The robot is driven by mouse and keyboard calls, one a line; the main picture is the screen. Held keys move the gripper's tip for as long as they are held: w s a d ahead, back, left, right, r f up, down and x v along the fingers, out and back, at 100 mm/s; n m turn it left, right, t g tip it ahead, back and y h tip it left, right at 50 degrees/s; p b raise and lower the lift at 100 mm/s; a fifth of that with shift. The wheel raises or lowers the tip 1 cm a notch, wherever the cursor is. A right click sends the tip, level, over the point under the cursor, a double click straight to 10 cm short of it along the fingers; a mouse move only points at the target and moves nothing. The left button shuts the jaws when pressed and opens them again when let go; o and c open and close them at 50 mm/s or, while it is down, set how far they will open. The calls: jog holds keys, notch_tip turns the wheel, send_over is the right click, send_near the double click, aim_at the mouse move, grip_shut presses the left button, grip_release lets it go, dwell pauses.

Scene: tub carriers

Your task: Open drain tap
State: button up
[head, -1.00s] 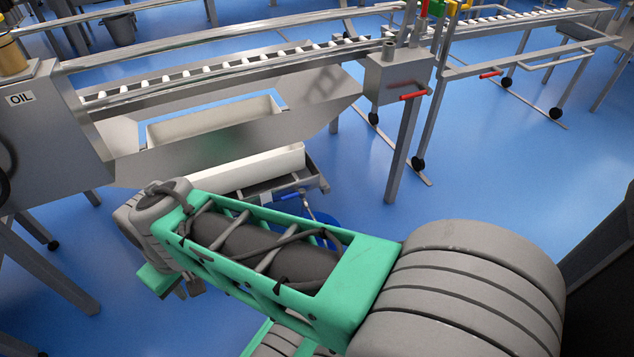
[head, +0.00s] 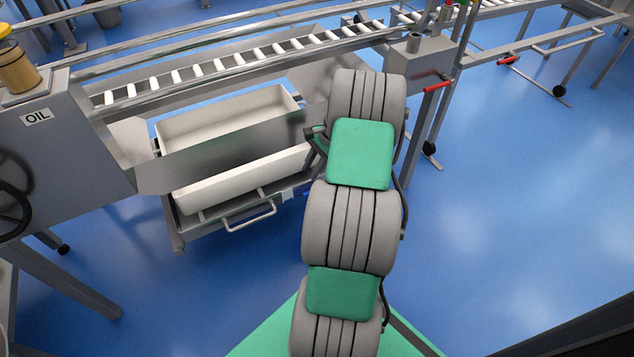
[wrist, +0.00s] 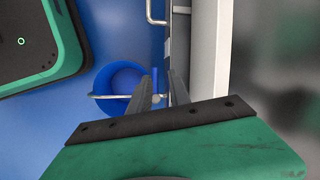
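The drain tap is mostly hidden. A small blue piece (head: 304,189), likely its handle, shows at the right end of the lower white trough (head: 240,180), beside my arm. In the wrist view, my gripper (wrist: 163,78) points past the trough's side, with its two dark fingers apart. A small pale metal piece (wrist: 158,98) shows in the gap between them; I cannot tell whether it is part of the tap or whether a finger touches it. A blue bucket (wrist: 118,78) with a wire handle stands below, left of the fingers. My arm hides the gripper in the head view.
The grey carrier tank (head: 150,172) and roller conveyor (head: 230,63) are close behind the trough. A metal pull handle (head: 250,218) sticks out at the trough's front. A red-handled valve (head: 437,86) is to the right. Blue floor is open at the right.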

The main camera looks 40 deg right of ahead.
jog(key=s+d+f+m, duration=0.2)
jog(key=d+f, duration=0.2)
jog(key=shift+t, duration=0.3)
jog(key=b+x, duration=0.3)
jog(key=x, duration=0.4)
jog(key=shift+s+a+f, duration=0.1)
jog(key=shift+f, duration=0.1)
jog(key=shift+r, duration=0.1)
grip_shut()
dwell(0.5)
